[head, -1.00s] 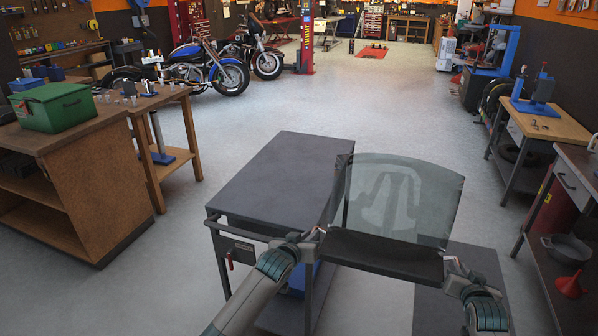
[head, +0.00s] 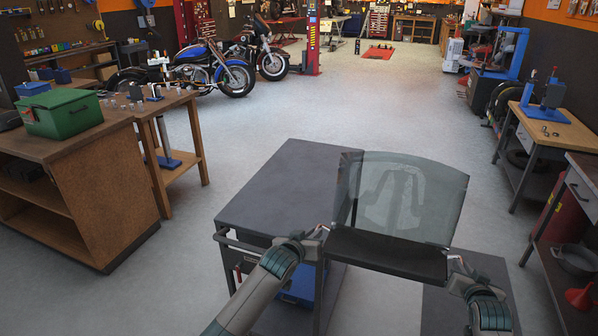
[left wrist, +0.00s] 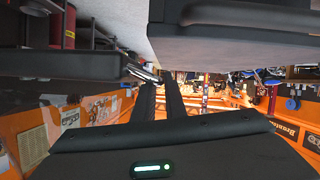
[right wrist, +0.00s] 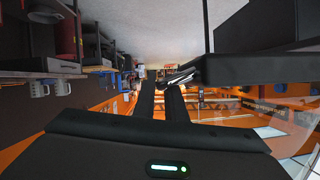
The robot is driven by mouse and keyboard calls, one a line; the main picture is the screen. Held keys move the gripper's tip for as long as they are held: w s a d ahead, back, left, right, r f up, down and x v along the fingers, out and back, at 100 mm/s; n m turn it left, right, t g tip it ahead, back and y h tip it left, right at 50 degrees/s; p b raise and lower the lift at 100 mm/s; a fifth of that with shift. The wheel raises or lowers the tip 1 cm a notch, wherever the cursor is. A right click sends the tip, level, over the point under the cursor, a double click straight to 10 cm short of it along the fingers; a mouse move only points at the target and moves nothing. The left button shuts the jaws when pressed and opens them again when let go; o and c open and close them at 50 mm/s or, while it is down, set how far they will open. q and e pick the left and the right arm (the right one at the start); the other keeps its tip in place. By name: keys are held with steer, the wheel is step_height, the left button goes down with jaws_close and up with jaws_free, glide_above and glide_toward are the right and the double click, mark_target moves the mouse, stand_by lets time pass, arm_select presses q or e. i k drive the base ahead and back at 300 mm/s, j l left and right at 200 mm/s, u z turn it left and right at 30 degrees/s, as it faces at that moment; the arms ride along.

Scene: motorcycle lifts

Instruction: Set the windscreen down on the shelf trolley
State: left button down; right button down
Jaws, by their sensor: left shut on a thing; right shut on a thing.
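The windscreen has a clear, tinted panel (head: 405,200) standing up from a black lower strip (head: 388,256). My left gripper (head: 318,232) is shut on the left end of the strip, and my right gripper (head: 454,262) is shut on its right end. The strip also shows in the left wrist view (left wrist: 60,63) and the right wrist view (right wrist: 260,68). The shelf trolley's grey top (head: 280,190) is bare where visible. The windscreen is held mostly to the right of the trolley, its left edge overlapping the trolley's right side in the head view.
A blue box (head: 298,287) is on the trolley's lower shelf. A wooden bench with a green toolbox (head: 68,108) stands left. Workbenches (head: 545,135) line the right. A dark flat surface (head: 470,300) lies below the windscreen. The floor beyond the trolley is open.

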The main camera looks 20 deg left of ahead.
mark_target(303, 178)
steer(key=i+j, duration=0.3)
steer(key=j, duration=0.15)
steer(key=i+j, duration=0.35)
steer(key=j, duration=0.15)
steer(key=i+j, duration=0.3)
steer(key=j, duration=0.15)
steer(key=i+j, duration=0.35)
steer(key=j, duration=0.1)
